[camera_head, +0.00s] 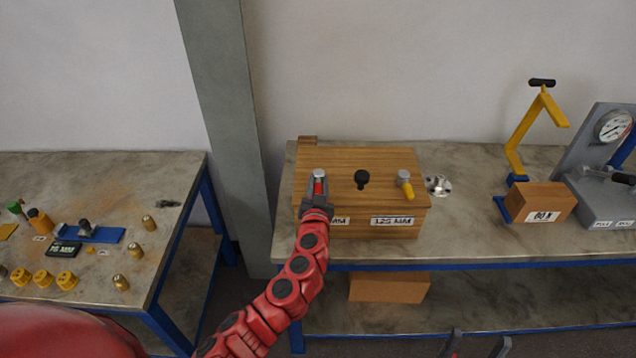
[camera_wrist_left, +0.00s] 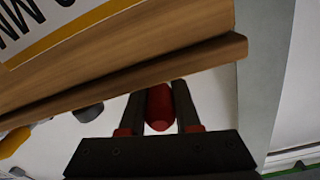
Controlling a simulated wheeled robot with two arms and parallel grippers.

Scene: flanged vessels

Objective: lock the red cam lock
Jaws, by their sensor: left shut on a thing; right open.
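The red cam lock (camera_head: 319,186) sits on top of the wooden box (camera_head: 335,160), near its left end. It has a silver head and a red lever that points toward the box's front edge. My left gripper (camera_head: 318,198) is shut on the red lever and hides part of it. In the left wrist view the rounded red lever (camera_wrist_left: 159,107) lies between the two dark fingers of my left gripper (camera_wrist_left: 160,100). My right gripper (camera_head: 477,346) is open and empty at the bottom edge, well away from the box, only its fingertips showing.
A black knob (camera_head: 362,178) and a yellow-levered lock (camera_head: 405,184) stand to the right on the box. A silver flange (camera_head: 438,185), a block (camera_head: 536,202) and a gauge stand (camera_head: 600,180) are farther right. The left table (camera_head: 180,180) holds small parts.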

